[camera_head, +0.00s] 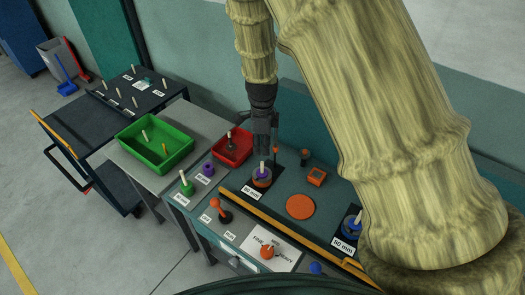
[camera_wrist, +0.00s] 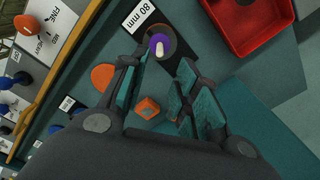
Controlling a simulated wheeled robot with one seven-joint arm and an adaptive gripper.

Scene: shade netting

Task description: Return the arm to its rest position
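My gripper (camera_head: 263,150) hangs pointing down over the back of the teal workbench (camera_head: 237,225), at the end of my tan-sleeved arm. In the wrist view my gripper (camera_wrist: 157,75) shows its two teal-padded fingers apart, with nothing held between them. Below and just in front of it is a round piece with a purple centre and a pale peg (camera_head: 262,176) on a dark plate; it also shows past the fingertips in the wrist view (camera_wrist: 159,45). An orange square piece (camera_wrist: 147,108) lies on the bench, seen through the gap between the fingers.
A red bin (camera_head: 232,148) stands close left of my gripper, with a green bin (camera_head: 155,143) farther left. An orange disc (camera_head: 300,207), an orange-topped lever (camera_head: 218,208) and a yellow rail (camera_head: 290,235) occupy the bench. A dark cart (camera_head: 100,125) stands far left.

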